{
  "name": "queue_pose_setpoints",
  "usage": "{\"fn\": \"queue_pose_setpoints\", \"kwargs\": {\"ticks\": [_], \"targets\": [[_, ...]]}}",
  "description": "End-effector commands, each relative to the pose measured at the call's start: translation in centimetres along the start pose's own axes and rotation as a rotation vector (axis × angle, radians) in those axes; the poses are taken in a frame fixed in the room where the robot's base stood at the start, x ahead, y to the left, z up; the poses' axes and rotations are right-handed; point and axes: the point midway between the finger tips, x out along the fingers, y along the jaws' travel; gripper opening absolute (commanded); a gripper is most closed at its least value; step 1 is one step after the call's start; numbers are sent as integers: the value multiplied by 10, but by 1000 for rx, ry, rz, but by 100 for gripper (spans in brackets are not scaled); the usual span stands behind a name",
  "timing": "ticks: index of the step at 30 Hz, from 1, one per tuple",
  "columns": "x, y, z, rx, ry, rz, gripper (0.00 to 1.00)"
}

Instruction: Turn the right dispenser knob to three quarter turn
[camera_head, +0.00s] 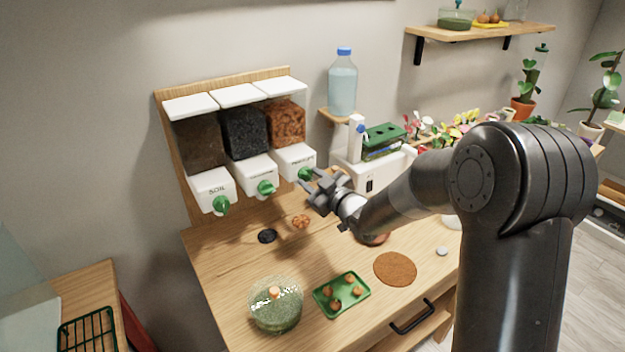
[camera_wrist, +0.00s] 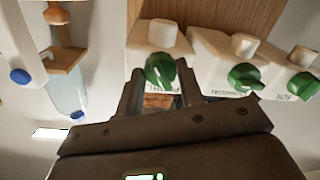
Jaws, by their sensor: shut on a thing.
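The right dispenser (camera_head: 293,160) is a white-fronted bin with orange-brown chips, mounted at the right end of a row of three. Its green knob (camera_head: 305,174) sits low on its front. In the wrist view, where the row looks inverted, this knob (camera_wrist: 160,71) lies between the two fingers of my gripper (camera_wrist: 160,82). My gripper (camera_head: 311,181) is shut on the knob, reaching in from the right. The knob's ridge looks tilted in the wrist view; its exact angle is hard to read.
The middle knob (camera_head: 266,188) and left knob (camera_head: 221,205) are close by on the left. An orange-brown pile (camera_head: 301,221) and a dark pile (camera_head: 267,236) lie on the worktop below. A glass jar (camera_head: 278,314) and green tray (camera_head: 342,294) stand in front. A water bottle (camera_head: 342,88) stands behind.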

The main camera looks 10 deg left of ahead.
Motion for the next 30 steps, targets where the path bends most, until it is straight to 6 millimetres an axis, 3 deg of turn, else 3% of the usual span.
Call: {"fn": "queue_pose_setpoints", "kwargs": {"ticks": [30], "targets": [[-1, -4, 4, 967, 65, -12, 12]]}}
